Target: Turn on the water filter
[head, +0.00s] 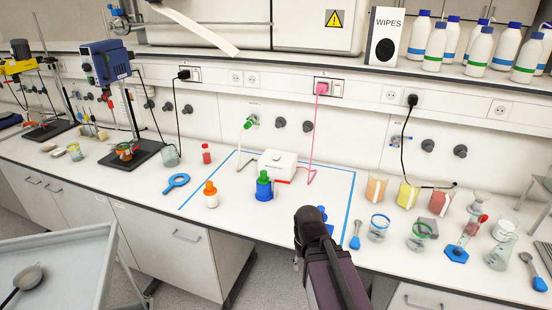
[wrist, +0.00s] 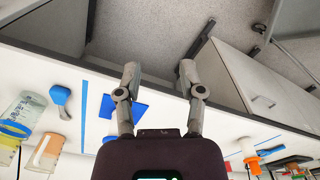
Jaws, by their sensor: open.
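A small white box (head: 277,163), which looks like the water filter, stands on the bench inside a blue tape outline. A red part (head: 284,181) shows at its lower front. A pink cable (head: 313,130) runs from a wall socket down to the bench beside it. A green-handled tap (head: 251,122) is on the wall behind. I cannot read any switch or light on the box. My gripper (wrist: 160,70) is open and empty, its two fingers apart over the bench's front edge in the wrist view. In the head view my arm covers the fingers.
A blue bottle with green cap (head: 264,186) stands close in front of the box. An orange-capped white bottle (head: 211,194) stands left of it. Beakers and coloured cups (head: 409,194) crowd the right. A grey cart (head: 60,262) is at lower left.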

